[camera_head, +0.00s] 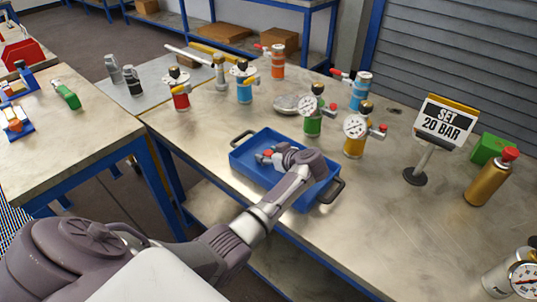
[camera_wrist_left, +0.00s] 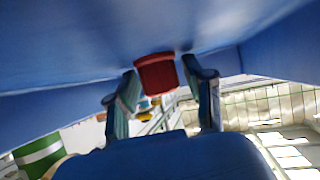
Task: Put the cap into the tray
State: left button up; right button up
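The cap (camera_wrist_left: 157,74) is small and red. In the left wrist view it sits between the two fingertips of my left gripper (camera_wrist_left: 160,80), with its sides close against both fingers. In the head view the cap (camera_head: 267,154) shows as a red spot inside the blue tray (camera_head: 240,168), and my left gripper (camera_head: 271,156) is low within the tray walls. The blue tray surface (camera_wrist_left: 70,50) fills the upper part of the left wrist view. I cannot tell whether the cap touches the tray floor. My right gripper is not in view.
A green vessel (camera_head: 313,118) and an orange-yellow vessel (camera_head: 354,138) with gauges stand behind the tray. A sign reading SET 20 BAR (camera_head: 443,122) and a gold can (camera_head: 490,180) with a red top stand at the right.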

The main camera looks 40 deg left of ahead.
pick_arm(q)
jog(key=shift+r, duration=0.15)
jog(key=v, duration=1.2)
jog(key=shift+d, duration=0.1)
